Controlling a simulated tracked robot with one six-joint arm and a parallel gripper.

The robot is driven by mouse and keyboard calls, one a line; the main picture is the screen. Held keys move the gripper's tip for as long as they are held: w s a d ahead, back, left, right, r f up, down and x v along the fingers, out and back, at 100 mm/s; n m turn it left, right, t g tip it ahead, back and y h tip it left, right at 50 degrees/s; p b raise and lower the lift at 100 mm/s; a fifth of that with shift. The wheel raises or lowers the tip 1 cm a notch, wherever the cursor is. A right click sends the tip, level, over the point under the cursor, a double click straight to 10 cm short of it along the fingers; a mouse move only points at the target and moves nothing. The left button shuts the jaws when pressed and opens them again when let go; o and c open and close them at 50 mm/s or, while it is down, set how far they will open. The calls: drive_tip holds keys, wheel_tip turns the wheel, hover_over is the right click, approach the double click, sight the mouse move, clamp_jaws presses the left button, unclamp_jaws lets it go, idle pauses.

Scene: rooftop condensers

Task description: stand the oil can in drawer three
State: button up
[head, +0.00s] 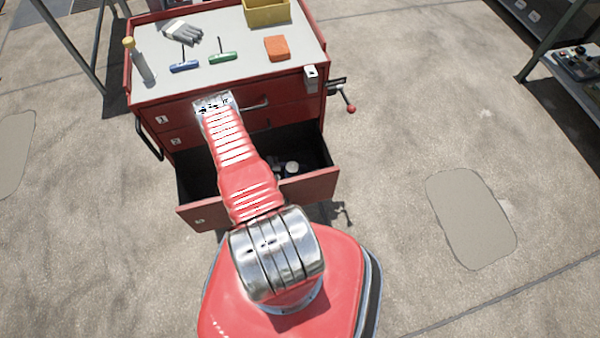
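A red tool chest (290,87) stands ahead of me. Its bottom drawer (310,187), below the ones marked 1 and 2, is pulled open, and its dark inside partly shows.
The chest top holds a yellow-capped grey cylinder (139,62), grey gloves (182,32), blue (184,66) and green (222,57) T-handled tools, an orange block (277,48) and a yellow bin (266,13). A vise-like handle (346,100) juts right. Shelving stands at right; open concrete lies between.

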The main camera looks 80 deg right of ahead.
drive_tip(key=shift+f, duration=0.1)
drive_tip(key=o, duration=1.3)
drive_tip(key=shift+r, duration=0.6)
drive_tip(key=v, duration=1.2)
drive_tip(key=shift+f, duration=0.1)
